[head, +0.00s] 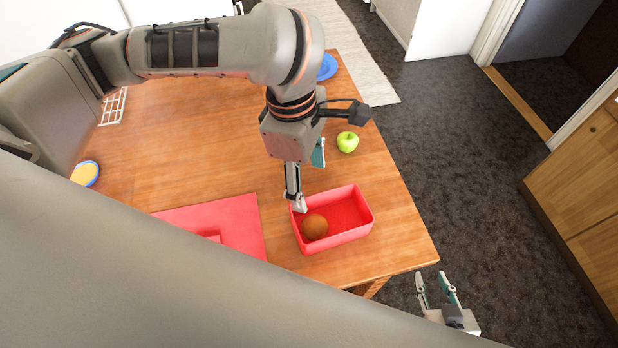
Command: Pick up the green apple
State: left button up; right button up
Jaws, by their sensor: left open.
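The green apple (347,142) sits on the wooden table near its right edge, behind the red box. My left gripper (308,182) is open, to the left of the apple and a little nearer to me. One of its fingers reaches down by the back left corner of the red box (361,226); whether it touches the box I cannot tell. The apple is apart from the gripper and in full view. My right gripper (436,287) is open and empty, low at the right, beyond the table's front corner.
A brown-orange round fruit (314,227) lies in the red box. A red mat (235,220) lies left of the box. A blue plate (327,67) is at the back, partly behind my arm. A yellow-and-blue dish (86,174) and white rack (113,106) are at the left.

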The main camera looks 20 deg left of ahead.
aim_at(346, 141)
jog(key=k+l, duration=0.25)
jog(key=k, duration=0.25)
jog(key=k+l, duration=0.25)
jog(key=k, duration=0.2)
